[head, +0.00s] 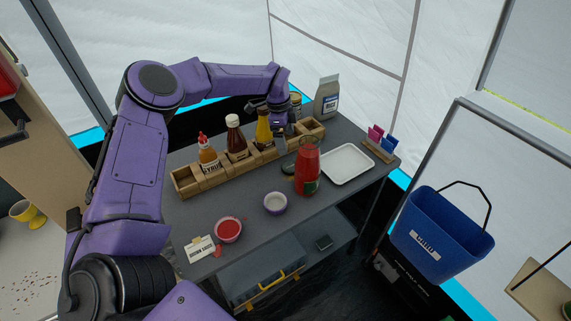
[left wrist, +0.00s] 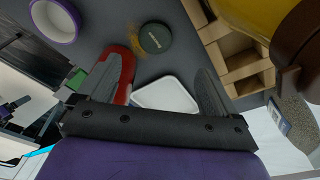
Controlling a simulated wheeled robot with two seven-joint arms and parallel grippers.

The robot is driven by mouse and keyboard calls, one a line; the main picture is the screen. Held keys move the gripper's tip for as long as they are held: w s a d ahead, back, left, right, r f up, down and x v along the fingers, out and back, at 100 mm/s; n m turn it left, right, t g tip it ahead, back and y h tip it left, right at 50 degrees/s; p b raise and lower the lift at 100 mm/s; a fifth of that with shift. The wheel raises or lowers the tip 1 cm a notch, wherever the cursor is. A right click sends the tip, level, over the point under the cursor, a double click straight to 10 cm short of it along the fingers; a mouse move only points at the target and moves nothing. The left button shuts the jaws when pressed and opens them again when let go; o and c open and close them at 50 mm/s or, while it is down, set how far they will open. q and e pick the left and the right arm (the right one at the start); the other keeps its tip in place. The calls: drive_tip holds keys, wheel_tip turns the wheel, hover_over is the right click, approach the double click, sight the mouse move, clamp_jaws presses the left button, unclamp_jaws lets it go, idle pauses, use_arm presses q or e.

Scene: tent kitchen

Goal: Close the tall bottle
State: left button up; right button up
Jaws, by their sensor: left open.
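A tall red bottle (head: 307,172) with a green patch low down stands upright on the grey table, left of the white tray. In the left wrist view a red shape (left wrist: 128,70), likely this bottle, is partly hidden by a finger. A dark round lid (left wrist: 155,38) lies flat on the table beside it; in the head view the lid (head: 288,168) shows just left of the bottle. My left gripper (head: 281,138) is open and empty, above the table behind the bottle and lid. In the wrist view its fingers (left wrist: 158,88) are spread. My right gripper is not in view.
A wooden caddy (head: 186,183) with several sauce bottles runs along the back, close to my left gripper. A white tray (head: 346,164) lies right. A white-and-purple bowl (head: 275,203), red sauce bowl (head: 228,231) and card (head: 201,249) are in front. A bag (head: 327,98) stands behind.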

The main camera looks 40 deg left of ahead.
use_arm(q)
drive_tip(key=p, duration=0.1)
hover_over(290, 166)
drive_tip(key=a, duration=0.2)
drive_tip(key=f, duration=0.4)
drive_tip(key=shift+d+f, duration=0.2)
drive_tip(key=shift+f, duration=0.05)
drive_tip(key=shift+d+f, duration=0.1)
drive_tip(key=shift+f, duration=0.35)
drive_tip(key=shift+p, duration=0.3)
drive_tip(key=f+p, duration=0.1)
drive_tip(key=f, duration=0.1)
drive_tip(key=d+f+p, duration=0.1)
drive_tip(key=f, duration=0.1)
drive_tip(key=shift+s+d+f, duration=0.15)
drive_tip(key=shift+f, duration=0.35)
